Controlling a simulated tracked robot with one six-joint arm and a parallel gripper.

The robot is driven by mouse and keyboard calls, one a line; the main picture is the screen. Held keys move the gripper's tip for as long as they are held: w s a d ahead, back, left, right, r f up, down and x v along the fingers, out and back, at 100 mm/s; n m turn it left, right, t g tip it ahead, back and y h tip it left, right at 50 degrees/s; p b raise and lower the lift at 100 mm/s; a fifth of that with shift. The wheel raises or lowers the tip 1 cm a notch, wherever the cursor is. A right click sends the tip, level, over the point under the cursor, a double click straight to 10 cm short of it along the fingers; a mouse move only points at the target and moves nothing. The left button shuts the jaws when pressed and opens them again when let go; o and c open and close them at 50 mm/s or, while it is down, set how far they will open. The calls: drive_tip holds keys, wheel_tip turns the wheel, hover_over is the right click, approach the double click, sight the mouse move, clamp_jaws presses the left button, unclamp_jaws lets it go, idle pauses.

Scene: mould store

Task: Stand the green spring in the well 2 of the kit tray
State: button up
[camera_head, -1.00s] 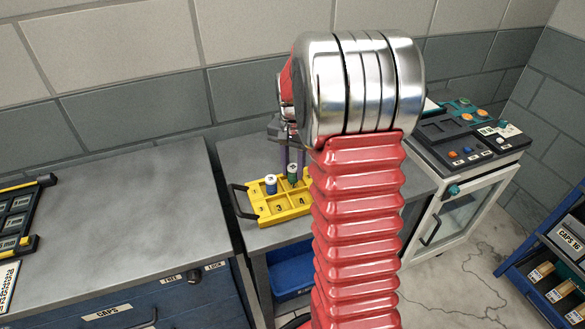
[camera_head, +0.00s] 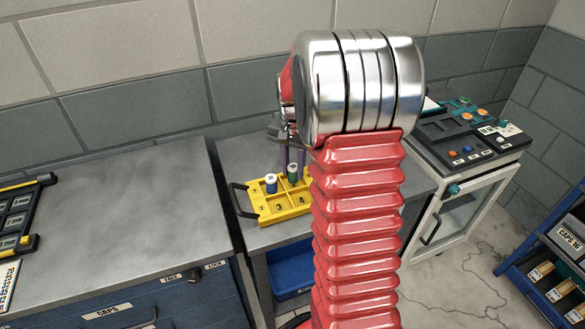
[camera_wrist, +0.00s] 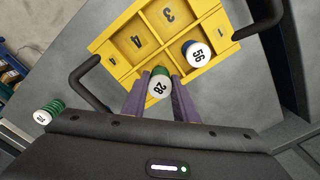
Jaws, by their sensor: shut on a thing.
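The green spring (camera_wrist: 157,74), with a white end marked 28, is between the purple fingers of my gripper (camera_wrist: 160,93), which is shut on it. In the head view the green spring (camera_head: 292,169) stands upright at the back row of the yellow kit tray (camera_head: 284,213), right of a blue spring. The kit tray also shows in the wrist view (camera_wrist: 122,72). The green spring is over or in the well beside the blue one; I cannot tell whether it touches the well floor. The well's number is hidden.
A blue spring (camera_wrist: 196,53) marked 56 stands in the neighbouring well. Wells 3 and 4 are empty. The tray has a dark handle (camera_wrist: 86,80) at each end. Another green capped piece (camera_wrist: 50,110) is at the left. A grey bench (camera_head: 110,210) lies left.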

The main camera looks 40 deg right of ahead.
drive_tip(key=shift+f, duration=0.4)
idle(0.3)
drive_tip(key=o, duration=1.1)
drive_tip(key=shift+c, duration=0.3)
drive_tip(key=shift+c, duration=1.2)
drive_tip(key=shift+r, duration=1)
drive_tip(key=shift+r, duration=2.75)
